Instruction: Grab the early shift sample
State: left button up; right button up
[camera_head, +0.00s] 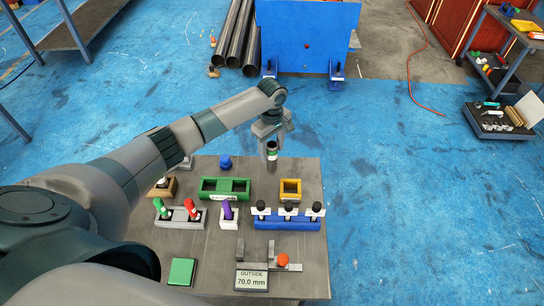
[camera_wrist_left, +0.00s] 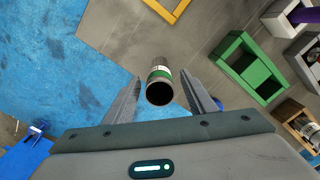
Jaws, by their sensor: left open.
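A dark open-topped tube (camera_head: 272,152) with a white and green band is near the far edge of the grey table (camera_head: 228,240). My left gripper (camera_head: 271,138) is over it with its jaws open. In the left wrist view the tube (camera_wrist_left: 159,86) shows between the two spread fingers (camera_wrist_left: 161,84), with its round mouth facing the camera. I see no clear contact between the fingers and the tube. No readable writing marks it as the early shift sample. My right gripper is not in view.
A green two-slot block (camera_head: 225,196) and a yellow block (camera_head: 290,198) stand nearby, both empty. Closer are a grey rack (camera_head: 180,224) with green- and red-capped tubes, a purple tube (camera_head: 227,210), and a blue rack (camera_head: 287,225) with three black-topped tubes. A gauge reads "OUTSIDE 70.0 mm" (camera_head: 252,280).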

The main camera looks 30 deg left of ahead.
pick_arm(q)
jog(key=c, duration=1)
jog(key=shift+c, duration=1.2)
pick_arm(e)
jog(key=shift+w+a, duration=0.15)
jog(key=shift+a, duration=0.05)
pick_arm(q)
jog(key=shift+r, duration=0.8)
jog(key=s+d+r+b, duration=0.2)
jog(key=s+d+r, duration=0.3)
jog(key=d+r, duration=0.4)
jog(key=shift+s+d+r, duration=0.25)
jog(key=shift+d, duration=0.35)
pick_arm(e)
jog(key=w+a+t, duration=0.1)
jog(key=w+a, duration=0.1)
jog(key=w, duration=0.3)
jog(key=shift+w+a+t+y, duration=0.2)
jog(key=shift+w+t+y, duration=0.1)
